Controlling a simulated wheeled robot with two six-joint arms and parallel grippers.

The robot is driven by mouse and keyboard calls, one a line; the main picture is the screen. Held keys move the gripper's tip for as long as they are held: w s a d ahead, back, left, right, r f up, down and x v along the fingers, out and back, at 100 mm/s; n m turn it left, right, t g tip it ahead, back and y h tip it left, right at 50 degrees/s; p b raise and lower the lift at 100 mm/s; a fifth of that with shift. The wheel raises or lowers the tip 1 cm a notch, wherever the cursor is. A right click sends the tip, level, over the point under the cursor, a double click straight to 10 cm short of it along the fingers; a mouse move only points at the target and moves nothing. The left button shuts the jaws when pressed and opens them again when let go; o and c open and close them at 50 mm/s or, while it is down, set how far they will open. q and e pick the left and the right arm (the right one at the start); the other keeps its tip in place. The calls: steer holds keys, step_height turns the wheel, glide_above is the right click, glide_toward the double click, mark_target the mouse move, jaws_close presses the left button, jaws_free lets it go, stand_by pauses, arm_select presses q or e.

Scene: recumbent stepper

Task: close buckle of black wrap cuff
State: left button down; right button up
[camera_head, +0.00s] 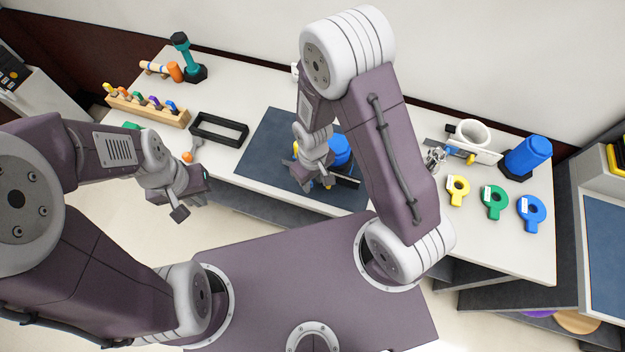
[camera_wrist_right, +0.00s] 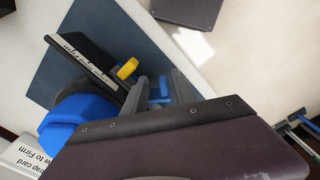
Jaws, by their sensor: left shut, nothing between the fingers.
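The black wrap cuff (camera_wrist_right: 85,68) shows in the right wrist view as a dark band with a white printed strip, beside a blue rounded body (camera_wrist_right: 82,122). In the head view a black edge of the cuff (camera_head: 347,181) and the blue body (camera_head: 340,151) show behind my right gripper. A yellow piece (camera_wrist_right: 127,68) and a small blue piece (camera_wrist_right: 160,90) lie by the cuff. My right gripper (camera_wrist_right: 160,84) has its fingers apart on either side of the small blue piece; whether they touch it is unclear. My left gripper (camera_head: 180,214) is shut and empty, off the table's front edge.
The cuff is over a dark blue mat (camera_head: 262,150). A black tray (camera_head: 218,130), a wooden rack (camera_head: 148,109) and a teal dumbbell (camera_head: 184,58) stand left. Yellow, green (camera_head: 494,202) and blue rings, a blue cylinder (camera_head: 529,157) and a white cup (camera_head: 473,133) stand right.

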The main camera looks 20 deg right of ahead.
steer(key=shift+w+a, duration=0.1)
jaws_close()
